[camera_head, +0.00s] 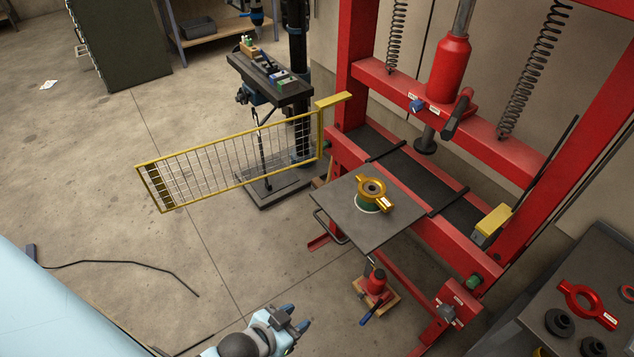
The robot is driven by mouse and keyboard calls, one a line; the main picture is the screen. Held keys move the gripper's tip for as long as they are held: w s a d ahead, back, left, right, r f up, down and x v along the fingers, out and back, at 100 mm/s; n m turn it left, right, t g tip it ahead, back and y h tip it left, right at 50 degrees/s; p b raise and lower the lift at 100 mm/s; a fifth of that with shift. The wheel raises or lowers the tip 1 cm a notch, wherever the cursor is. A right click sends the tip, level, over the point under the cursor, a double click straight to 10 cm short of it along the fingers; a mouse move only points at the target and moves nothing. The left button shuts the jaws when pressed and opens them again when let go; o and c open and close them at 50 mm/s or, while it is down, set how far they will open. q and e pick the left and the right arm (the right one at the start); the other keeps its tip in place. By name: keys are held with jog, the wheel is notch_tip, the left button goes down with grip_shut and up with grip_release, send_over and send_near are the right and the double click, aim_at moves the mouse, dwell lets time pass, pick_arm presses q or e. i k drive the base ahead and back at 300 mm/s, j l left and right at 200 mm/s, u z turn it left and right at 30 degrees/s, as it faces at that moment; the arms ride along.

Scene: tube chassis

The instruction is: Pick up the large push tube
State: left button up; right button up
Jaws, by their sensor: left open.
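My left gripper (295,318) shows at the bottom centre, in front of the press. Its two fingers are apart with nothing between them. No thing is clearly recognisable as the large push tube. Black round parts stand on the dark table at the lower right: one (559,322) near its left side and another (592,347) cut by the bottom edge. They may be tubes, but I cannot tell which is the large one. They are well to the right of my left gripper. My right gripper is not in view.
A red press (450,90) fills the right. Its grey plate (335,205) carries a gold handled ring (386,204) on a green base. A red handled ring (577,297) lies on the right table (535,305). A yellow mesh guard (240,163) juts left. A black cable (120,263) crosses the floor.

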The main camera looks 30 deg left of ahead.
aim_at(557, 322)
jog(key=u, duration=0.45)
jog(key=z, duration=1.5)
